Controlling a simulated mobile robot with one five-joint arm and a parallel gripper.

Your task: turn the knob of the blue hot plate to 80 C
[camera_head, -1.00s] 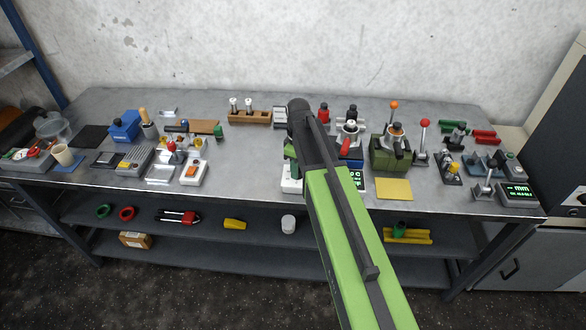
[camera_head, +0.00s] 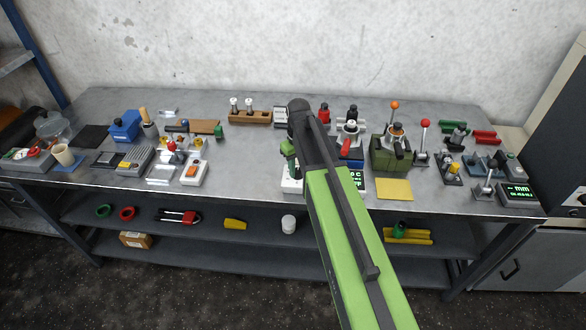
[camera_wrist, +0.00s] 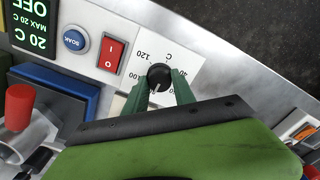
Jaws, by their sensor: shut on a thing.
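The blue hot plate (camera_wrist: 68,92) shows in the wrist view at left, with its white control panel across the middle. Its round black knob (camera_wrist: 158,75) sits on a printed dial; 120 and 100 are readable, other numbers are partly covered. A light mark shows on the knob's lower side. My gripper (camera_wrist: 159,80) is shut on the knob, one green finger on each side. The display (camera_wrist: 32,28) reads 20 C, MAX 20 C and OFF. In the head view my arm hides most of the hot plate; part of its blue top (camera_head: 350,162) shows.
A red rocker switch (camera_wrist: 111,52) and a blue SOAK button (camera_wrist: 75,40) lie close beside the knob. A green device (camera_head: 391,150) and a yellow pad (camera_head: 394,189) are to the right in the head view. The wall is behind the bench.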

